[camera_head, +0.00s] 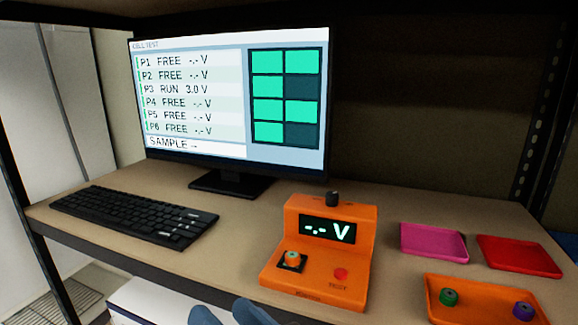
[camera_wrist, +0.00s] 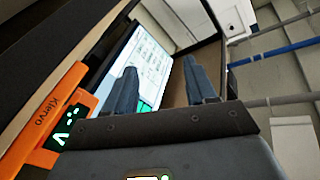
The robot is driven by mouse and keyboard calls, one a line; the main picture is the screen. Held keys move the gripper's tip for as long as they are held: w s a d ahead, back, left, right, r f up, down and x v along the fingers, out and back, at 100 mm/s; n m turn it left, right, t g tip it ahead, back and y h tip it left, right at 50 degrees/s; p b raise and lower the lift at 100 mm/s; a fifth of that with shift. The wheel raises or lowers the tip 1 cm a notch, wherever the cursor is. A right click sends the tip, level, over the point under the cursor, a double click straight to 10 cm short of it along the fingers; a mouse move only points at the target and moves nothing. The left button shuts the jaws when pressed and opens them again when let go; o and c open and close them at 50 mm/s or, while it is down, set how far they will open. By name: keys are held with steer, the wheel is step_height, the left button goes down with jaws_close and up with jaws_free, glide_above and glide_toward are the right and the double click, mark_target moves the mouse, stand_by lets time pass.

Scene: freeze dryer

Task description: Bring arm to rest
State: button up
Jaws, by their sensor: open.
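My gripper (camera_head: 225,311) shows at the bottom edge of the head view, low in front of the shelf and left of the orange tester. In the wrist view its two blue-grey fingers (camera_wrist: 160,66) stand apart with nothing between them. The orange tester (camera_head: 316,287) stands on the shelf, its display reading "-.- V". A small orange-and-green piece (camera_head: 292,257) sits at its black square socket. The tester also shows at the left in the wrist view (camera_wrist: 88,80), apart from the fingers. The rest of my arm is hidden in the head view.
The monitor (camera_head: 235,100) shows P3 RUN 3.0 V, other rows FREE. A keyboard (camera_head: 135,215) lies left. Magenta (camera_head: 433,241) and red (camera_head: 518,257) trays look empty. An orange tray (camera_head: 482,311) holds a green piece (camera_head: 448,297) and a purple piece (camera_head: 523,310).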

steer(key=s+d+f+m+t+h, duration=0.1)
steer(key=s+d+f+m+h, duration=0.2)
steer(key=s+d+f+h, duration=0.3)
steer(key=s+d+f+m+t+h, duration=0.25)
steer(key=s+d+f, duration=0.3)
steer(key=d, duration=0.35)
steer(key=s+d+n+g+h, duration=0.1)
steer(key=s+d+h, duration=0.1)
steer(key=s+d, duration=0.4)
steer(key=s+d+n+h, duration=0.1)
steer(key=s+d+h, duration=0.2)
steer(key=s+d, duration=0.4)
steer(key=s, duration=0.5)
steer(key=shift+f+g, duration=0.35)
